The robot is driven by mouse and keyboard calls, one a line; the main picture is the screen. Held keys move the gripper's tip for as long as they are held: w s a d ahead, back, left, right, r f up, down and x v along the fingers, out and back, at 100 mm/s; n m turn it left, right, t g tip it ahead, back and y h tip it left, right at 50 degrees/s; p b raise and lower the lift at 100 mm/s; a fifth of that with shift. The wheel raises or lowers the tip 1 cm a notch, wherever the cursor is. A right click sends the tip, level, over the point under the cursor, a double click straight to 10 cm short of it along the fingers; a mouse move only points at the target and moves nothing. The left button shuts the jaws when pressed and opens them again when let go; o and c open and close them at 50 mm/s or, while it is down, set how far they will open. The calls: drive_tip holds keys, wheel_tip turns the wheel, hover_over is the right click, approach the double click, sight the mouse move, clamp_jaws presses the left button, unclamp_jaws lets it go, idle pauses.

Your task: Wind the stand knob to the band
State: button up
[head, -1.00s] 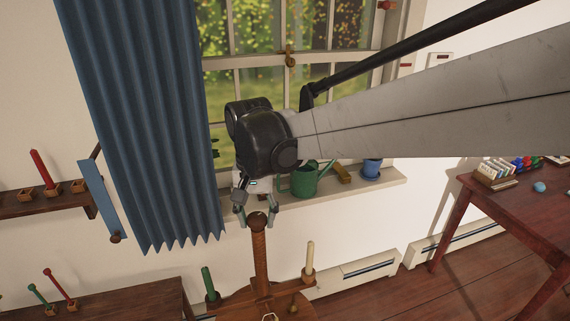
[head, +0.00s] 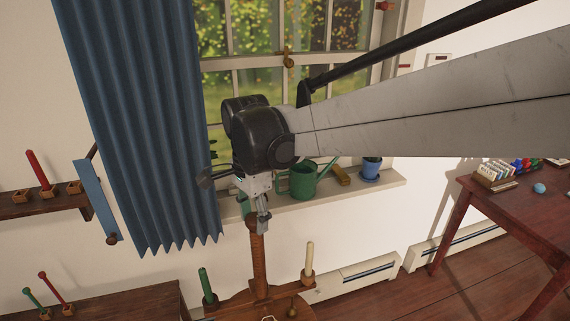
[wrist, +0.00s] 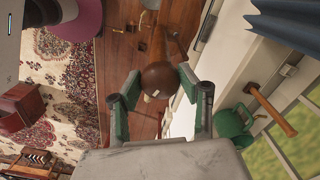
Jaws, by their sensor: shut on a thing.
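The stand (head: 259,262) is a wooden post with a round brown knob on top, below the window sill. The knob (wrist: 160,78) shows in the wrist view between my two green-padded fingers, with a small pale mark on its near side. My gripper (head: 257,222) is over the top of the post, pointing down, and is shut on the knob. It also shows in the wrist view (wrist: 160,92). In the head view the fingers hide most of the knob. I cannot make out a band for certain.
A green candle (head: 207,287) and a cream candle (head: 308,258) flank the post. A blue curtain (head: 145,130) hangs at left. A green watering can (head: 303,181) and blue pot (head: 370,169) stand on the sill. A red-brown table (head: 510,200) is at right.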

drive_tip(key=shift+m, duration=0.6)
drive_tip(key=o, duration=1.2)
drive_tip(key=shift+c, duration=0.2)
wheel_tip(320, 180, up, 12)
